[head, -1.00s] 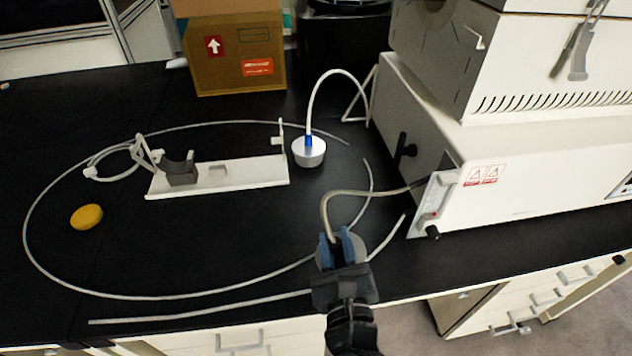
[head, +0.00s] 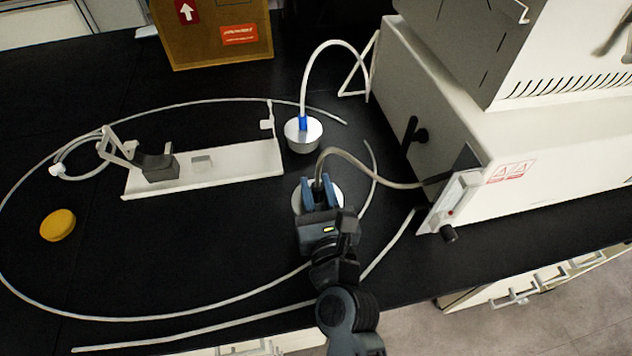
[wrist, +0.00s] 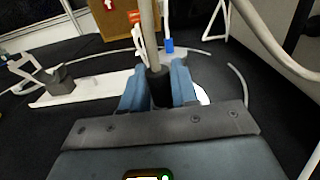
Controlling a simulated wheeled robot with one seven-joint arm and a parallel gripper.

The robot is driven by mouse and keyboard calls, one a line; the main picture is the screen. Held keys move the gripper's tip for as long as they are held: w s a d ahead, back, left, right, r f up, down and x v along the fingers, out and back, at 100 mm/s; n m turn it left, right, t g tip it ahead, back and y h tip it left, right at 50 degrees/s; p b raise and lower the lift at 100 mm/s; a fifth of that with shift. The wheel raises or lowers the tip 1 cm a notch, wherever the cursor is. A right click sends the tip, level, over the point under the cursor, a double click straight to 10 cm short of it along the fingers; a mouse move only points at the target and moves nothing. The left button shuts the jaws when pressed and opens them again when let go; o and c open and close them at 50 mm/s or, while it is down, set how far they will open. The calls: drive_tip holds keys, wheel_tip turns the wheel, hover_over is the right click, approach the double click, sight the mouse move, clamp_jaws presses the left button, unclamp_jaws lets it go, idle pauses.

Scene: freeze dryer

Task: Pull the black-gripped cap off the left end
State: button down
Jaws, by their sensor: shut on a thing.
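My gripper (head: 319,193) has blue fingers and is shut on the black grip of a cap, in the middle of the head view. The black grip (wrist: 158,87) shows between the fingers in the wrist view, with a grey hose rising from it. The silver cap (head: 299,199) shows partly behind the fingers; my gripper hides the rest. Its hose (head: 372,170) arches right to the white machine (head: 480,150). A second silver cap with a blue grip (head: 303,133) stands on the bench behind my gripper. I cannot tell whether the held cap touches the bench.
A white stand (head: 230,167) with a grey cradle lies left of my gripper. A yellow disc (head: 58,225) lies farther left. Long pale tubing (head: 150,317) loops over the black bench. A cardboard box (head: 215,45) stands at the back.

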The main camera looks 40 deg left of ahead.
sight(317, 205)
drive_tip(key=shift+f+b, duration=2.35)
drive_tip(key=shift+f, duration=0.1)
drive_tip(key=shift+s+f, duration=0.1)
drive_tip(key=shift+f, duration=0.2)
drive_tip(key=shift+c, duration=0.8)
unclamp_jaws()
drive_tip(key=shift+d, duration=0.1)
drive_tip(key=shift+s+d+r+p, duration=0.4)
drive_tip(key=shift+s+d+r, duration=0.1)
drive_tip(key=shift+s+d, duration=0.3)
drive_tip(key=shift+s+d+r+p, duration=0.5)
drive_tip(key=shift+s+d, duration=0.2)
drive_tip(key=shift+d, duration=0.25)
drive_tip(key=shift+s+d+r+p, duration=0.35)
drive_tip(key=shift+s+d+r, duration=0.15)
drive_tip(key=shift+s+d, duration=0.3)
